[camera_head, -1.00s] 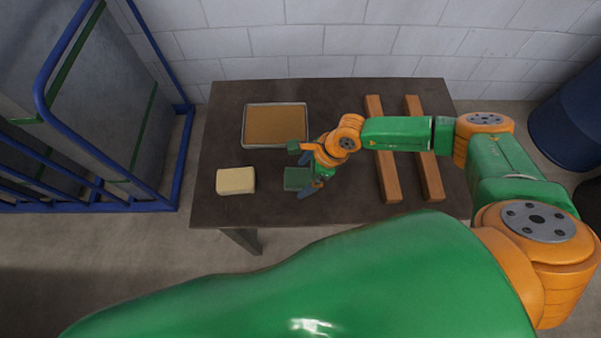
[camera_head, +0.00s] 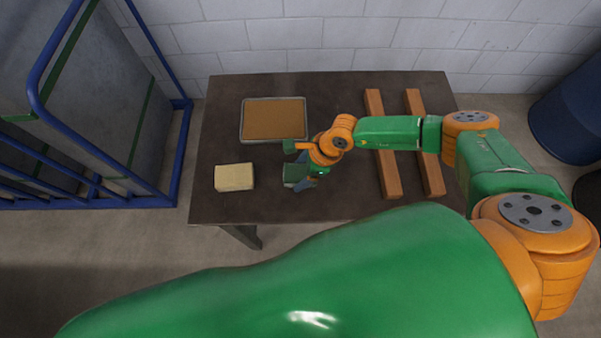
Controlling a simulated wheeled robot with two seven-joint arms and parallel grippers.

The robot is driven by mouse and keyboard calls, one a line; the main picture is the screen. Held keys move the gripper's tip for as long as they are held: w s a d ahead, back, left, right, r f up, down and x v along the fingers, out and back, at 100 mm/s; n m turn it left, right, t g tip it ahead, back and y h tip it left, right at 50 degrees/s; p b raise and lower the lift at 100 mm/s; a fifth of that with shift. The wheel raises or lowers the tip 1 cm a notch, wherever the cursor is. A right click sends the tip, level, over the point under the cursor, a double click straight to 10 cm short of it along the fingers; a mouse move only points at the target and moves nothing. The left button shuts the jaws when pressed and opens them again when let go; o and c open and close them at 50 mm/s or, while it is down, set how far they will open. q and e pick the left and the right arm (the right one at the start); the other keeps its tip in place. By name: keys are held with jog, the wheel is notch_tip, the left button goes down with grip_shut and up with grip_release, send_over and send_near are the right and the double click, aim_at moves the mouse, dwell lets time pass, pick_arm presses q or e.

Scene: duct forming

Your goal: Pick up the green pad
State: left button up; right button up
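The green pad (camera_head: 290,173) lies on the dark table, right of the cream block (camera_head: 234,177) and below the tray. My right gripper (camera_head: 301,173) reaches in from the right and is down at the pad. Its grey-blue fingers show near the pad's far and near sides. The gripper body hides the pad's right part, and I cannot tell whether the fingers touch it. My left gripper is not in view.
A metal tray with a brown surface (camera_head: 275,119) sits at the table's back left. Two wooden bars (camera_head: 387,180) lie on the right under my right arm. A blue-framed rack (camera_head: 160,60) stands left of the table (camera_head: 215,105), and a blue barrel (camera_head: 570,120) stands at right.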

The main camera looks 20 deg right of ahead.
aim_at(302, 174)
jog(key=shift+c, duration=1.1)
jog(key=shift+r+p, duration=0.3)
jog(key=shift+w+r, duration=0.1)
jog(key=shift+r, duration=0.15)
jog(key=shift+r+b, duration=0.7)
jog(key=shift+r, duration=0.2)
jog(key=s+a+r+p, duration=0.3)
jog(key=s+r+p, duration=0.1)
jog(key=s+r, duration=0.6)
jog(key=s, duration=0.3)
jog(key=shift+s+a+r, duration=0.2)
jog(key=shift+s+r, duration=0.05)
jog(key=shift+s, duration=0.15)
